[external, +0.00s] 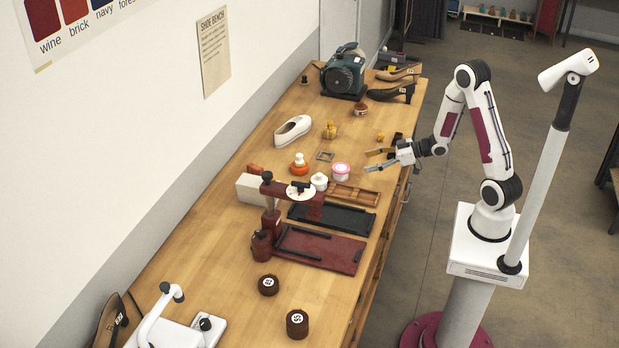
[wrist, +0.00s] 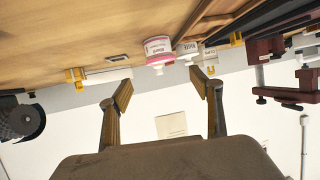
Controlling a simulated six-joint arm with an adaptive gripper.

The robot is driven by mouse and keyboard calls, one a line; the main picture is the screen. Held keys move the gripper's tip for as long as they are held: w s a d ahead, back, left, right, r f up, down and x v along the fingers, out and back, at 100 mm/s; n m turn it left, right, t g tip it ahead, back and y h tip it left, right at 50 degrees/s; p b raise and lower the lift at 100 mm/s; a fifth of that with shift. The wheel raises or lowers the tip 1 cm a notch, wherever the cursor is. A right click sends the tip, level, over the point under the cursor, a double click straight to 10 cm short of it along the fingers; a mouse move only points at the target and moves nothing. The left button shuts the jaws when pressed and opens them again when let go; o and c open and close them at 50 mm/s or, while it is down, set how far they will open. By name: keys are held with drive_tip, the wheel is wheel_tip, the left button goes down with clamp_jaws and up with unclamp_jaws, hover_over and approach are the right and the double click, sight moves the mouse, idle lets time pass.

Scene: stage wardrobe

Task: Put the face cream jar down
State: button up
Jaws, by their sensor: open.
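The pink-and-white jar, which looks like the face cream jar (external: 340,172), stands upright on the wooden bench. In the wrist view, which shows the bench at the top, this jar (wrist: 158,48) appears beyond my fingertips, with a label too small to read surely. My gripper (external: 375,160) is open and empty, to the right of the jar and apart from it. In the wrist view, the two fingers of my gripper (wrist: 166,88) are spread wide with nothing between them.
A white jar (external: 319,181) stands just left of the pink one. A wooden tray (external: 366,196) and a dark press (external: 314,206) are in front.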

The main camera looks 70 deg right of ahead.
drive_tip(key=shift+r, duration=0.15)
drive_tip(key=s+a+r+m+g+h, duration=0.2)
drive_tip(key=s+r+g+h, duration=0.25)
drive_tip(key=s+r, duration=0.55)
drive_tip(key=s+a+r+g+y, duration=0.1)
drive_tip(key=s+a+r, duration=0.1)
drive_tip(key=s+a, duration=0.4)
drive_tip(key=s+a+r+g+y, duration=0.1)
drive_tip(key=s+a+r+g, duration=0.1)
drive_tip(key=s+a, duration=0.4)
drive_tip(key=s+r, duration=0.1)
drive_tip(key=s, duration=0.3)
drive_tip(key=shift+a+r, duration=0.2)
drive_tip(key=shift+s, duration=0.1)
idle(0.8)
